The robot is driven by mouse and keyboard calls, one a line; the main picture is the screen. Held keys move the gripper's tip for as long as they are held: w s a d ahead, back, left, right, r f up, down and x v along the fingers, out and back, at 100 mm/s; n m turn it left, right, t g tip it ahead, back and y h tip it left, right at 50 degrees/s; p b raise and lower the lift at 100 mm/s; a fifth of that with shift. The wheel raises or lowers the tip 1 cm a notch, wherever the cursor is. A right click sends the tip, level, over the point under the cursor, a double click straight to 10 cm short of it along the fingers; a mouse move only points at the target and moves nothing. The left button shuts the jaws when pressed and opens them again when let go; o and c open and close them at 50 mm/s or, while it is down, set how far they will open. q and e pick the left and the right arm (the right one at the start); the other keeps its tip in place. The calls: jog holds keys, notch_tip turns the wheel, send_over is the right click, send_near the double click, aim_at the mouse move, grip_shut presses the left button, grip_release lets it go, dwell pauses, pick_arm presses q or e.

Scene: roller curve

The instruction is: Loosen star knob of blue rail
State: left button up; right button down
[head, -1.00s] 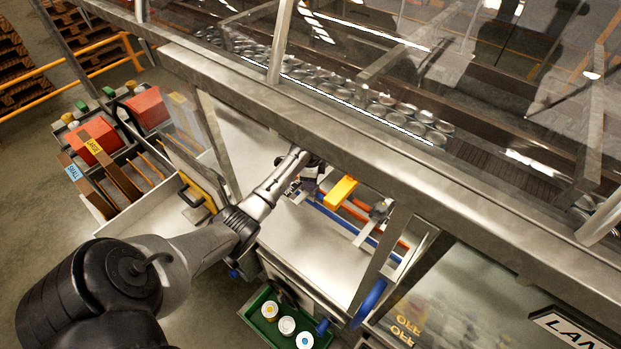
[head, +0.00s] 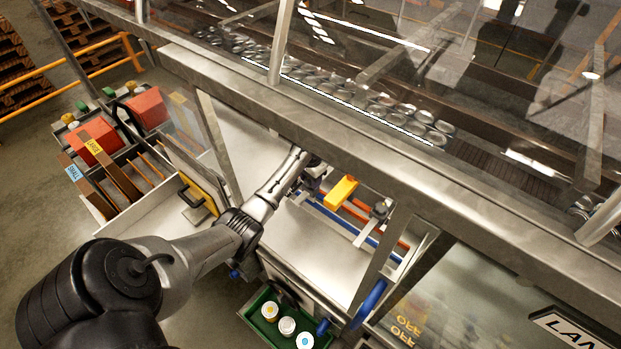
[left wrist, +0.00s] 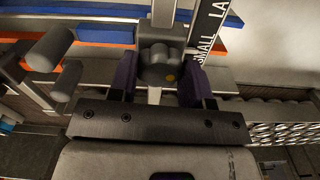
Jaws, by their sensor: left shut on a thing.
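The fingers are shut on the knob. The blue rail (left wrist: 105,32) runs across behind it, above an orange rail (left wrist: 95,50). In the head view the blue rail (head: 340,222) lies inside the machine opening, and my left gripper (head: 312,182) is at its upper left end, partly hidden by the machine's frame. The knob cannot be made out there. My right gripper is not in view.
A yellow block (head: 341,191) sits by the rails. A steel frame beam (head: 350,160) passes over the opening. A green tray (head: 266,327) with round-topped items stands below. Cans (head: 370,100) line the conveyor behind. A grey knob (left wrist: 48,48) stands left of the gripper.

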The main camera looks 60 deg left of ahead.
pick_arm(q)
jog(key=n, duration=0.3)
jog(key=shift+s+f+n, duration=0.1)
jog(key=shift+f+n, duration=0.3)
jog(key=n, duration=0.6)
jog(key=shift+r, duration=0.15)
dwell(0.3)
jog(key=o, duration=0.7)
jog(key=shift+d, duration=0.1)
jog(key=shift+o, duration=1.2)
jog(key=shift+r, duration=0.1)
jog(key=shift+r, duration=0.1)
